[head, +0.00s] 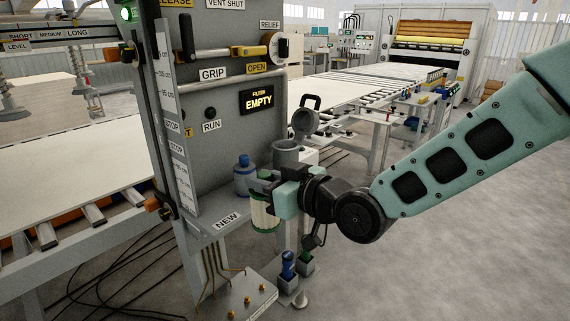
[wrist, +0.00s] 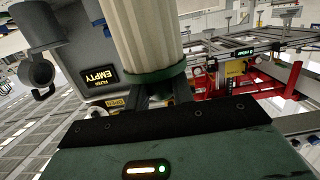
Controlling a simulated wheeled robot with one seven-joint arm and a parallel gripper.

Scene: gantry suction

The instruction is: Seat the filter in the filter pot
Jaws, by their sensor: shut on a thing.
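The filter (head: 264,214) is a cream pleated cylinder with green ends. My gripper (head: 265,188) is shut on it near its top green end and holds it upright beside the shelf marked NEW. In the wrist view the filter (wrist: 147,38) rises from between the jaws. The filter pot (head: 287,153) is a grey cup on the side of the panel, just behind and above my gripper. Its lid (head: 304,121) stands open. In the wrist view the pot (wrist: 36,24) is at upper left, apart from the filter. The inside of the pot is hidden.
The panel display (head: 257,99) reads FILTER EMPTY. A blue bottle (head: 243,178) stands on the NEW shelf (head: 226,221), close to the filter. Small blue and green fittings (head: 289,265) stand below my gripper. Open floor lies to the right.

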